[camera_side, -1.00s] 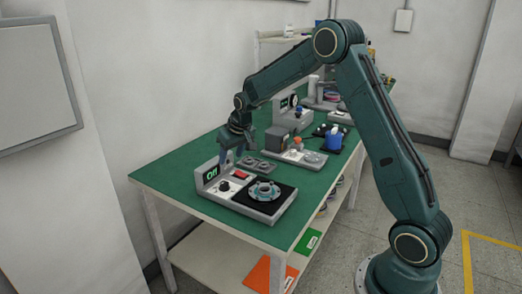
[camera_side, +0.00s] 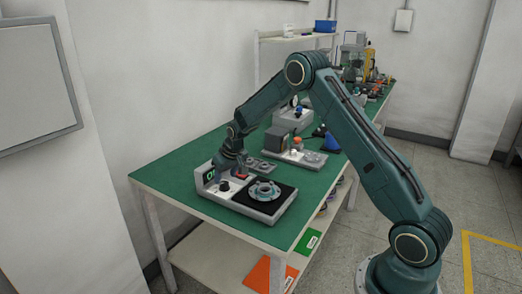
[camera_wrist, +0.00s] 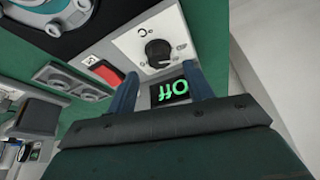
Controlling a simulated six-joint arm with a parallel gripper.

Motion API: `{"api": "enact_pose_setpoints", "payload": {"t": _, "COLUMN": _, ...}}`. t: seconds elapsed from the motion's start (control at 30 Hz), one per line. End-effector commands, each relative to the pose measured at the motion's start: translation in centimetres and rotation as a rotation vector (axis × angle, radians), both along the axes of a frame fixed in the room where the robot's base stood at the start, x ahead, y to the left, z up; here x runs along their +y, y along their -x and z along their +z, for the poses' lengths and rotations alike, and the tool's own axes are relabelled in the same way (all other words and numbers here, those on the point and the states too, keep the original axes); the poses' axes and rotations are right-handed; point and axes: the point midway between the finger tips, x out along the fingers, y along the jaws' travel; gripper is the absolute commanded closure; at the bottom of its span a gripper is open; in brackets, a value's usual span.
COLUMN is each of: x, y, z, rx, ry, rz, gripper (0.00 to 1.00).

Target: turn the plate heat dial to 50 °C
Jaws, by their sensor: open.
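The plate heat dial is a black knob (camera_wrist: 158,52) on a white panel with a °C mark. In the side view the knob (camera_side: 224,186) sits at the front left of the grey heater unit. The display (camera_wrist: 172,90) beside it reads "Off" in green, upside down in the wrist view. A red switch (camera_wrist: 104,72) lies beside the dial panel. My gripper (camera_wrist: 160,70) is open and empty, its two blue fingers spread below the dial in the picture. The knob lies just beyond the fingertips, apparently not between them. In the side view my gripper (camera_side: 231,170) hangs low over the unit.
A teal round part (camera_side: 265,190) sits on the unit's black plate (camera_side: 284,202). A grey tray with round recesses (camera_side: 262,166) stands just behind. More devices (camera_side: 296,154) stand farther back on the green table. The table's front left (camera_side: 175,175) is clear.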

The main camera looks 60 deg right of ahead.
Motion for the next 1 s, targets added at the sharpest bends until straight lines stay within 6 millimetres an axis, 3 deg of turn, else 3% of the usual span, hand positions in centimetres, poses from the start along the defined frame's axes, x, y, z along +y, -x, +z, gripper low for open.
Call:
{"api": "enact_pose_setpoints", "payload": {"t": 0.3, "x": -0.3, "y": -1.1, "z": -2.8, "rx": 0.001, "ry": 0.0, "rz": 0.0, "gripper": 0.48}}
{"api": "enact_pose_setpoints", "payload": {"t": 0.73, "x": -0.3, "y": -1.3, "z": -3.3, "rx": 0.0, "ry": 0.0, "rz": 0.0, "gripper": 0.48}}
{"api": "enact_pose_setpoints", "payload": {"t": 0.97, "x": -0.3, "y": -1.3, "z": -3.3, "rx": 0.0, "ry": 0.0, "rz": 0.0, "gripper": 0.92}}
{"api": "enact_pose_setpoints", "payload": {"t": 1.0, "x": -0.3, "y": -1.3, "z": -3.3, "rx": 0.0, "ry": 0.0, "rz": 0.0, "gripper": 0.93}}
